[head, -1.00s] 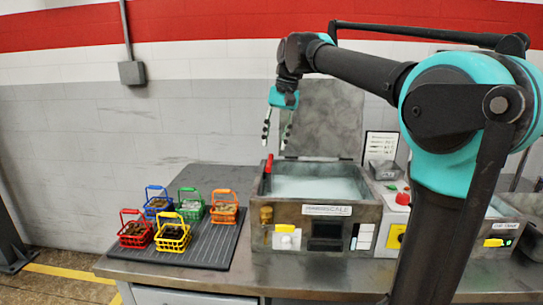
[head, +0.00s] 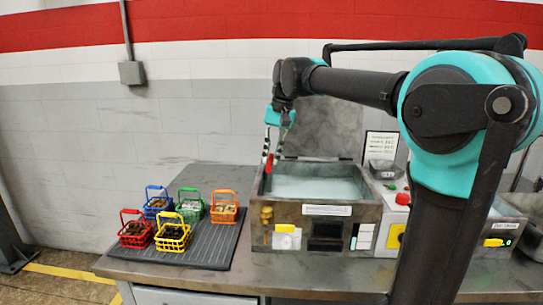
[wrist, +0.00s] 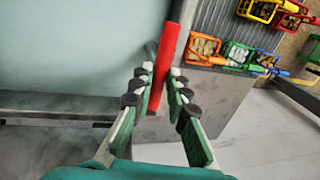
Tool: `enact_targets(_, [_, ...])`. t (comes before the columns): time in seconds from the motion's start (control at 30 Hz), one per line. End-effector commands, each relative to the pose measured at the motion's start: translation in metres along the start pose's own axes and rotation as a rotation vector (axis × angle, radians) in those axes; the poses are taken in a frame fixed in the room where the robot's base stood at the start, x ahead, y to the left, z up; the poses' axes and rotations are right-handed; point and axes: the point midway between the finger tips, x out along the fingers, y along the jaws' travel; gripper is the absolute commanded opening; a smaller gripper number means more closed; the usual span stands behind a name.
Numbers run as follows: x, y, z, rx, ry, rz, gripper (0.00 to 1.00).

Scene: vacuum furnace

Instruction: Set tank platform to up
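The tank (head: 318,205) is an open steel basin of pale liquid on the bench, with its lid raised behind. A lever with a red handle (head: 268,164) stands at its left rim; the handle also shows in the wrist view (wrist: 167,55). My gripper (head: 271,152) is at the handle, from above. In the wrist view, my gripper (wrist: 161,72) has a finger on each side of the handle, the tips close against it, and looks shut on it. The platform inside the tank cannot be made out.
Several coloured baskets with small parts, among them a yellow one (head: 172,238), stand on a dark ribbed mat (head: 215,250) left of the tank. A red button (head: 403,199) and a yellow switch (head: 395,236) are to the right.

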Motion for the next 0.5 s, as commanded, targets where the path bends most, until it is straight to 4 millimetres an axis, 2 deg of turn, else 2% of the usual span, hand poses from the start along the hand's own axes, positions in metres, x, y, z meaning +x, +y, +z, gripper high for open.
enact_targets(0.37, [-0.0002, 0.0001, 0.0, 0.0, 0.0, 0.0, 0.0])
enact_targets(0.5, [-0.0088, -0.0018, -0.0003, 0.0, 0.0, 0.0, 0.0])
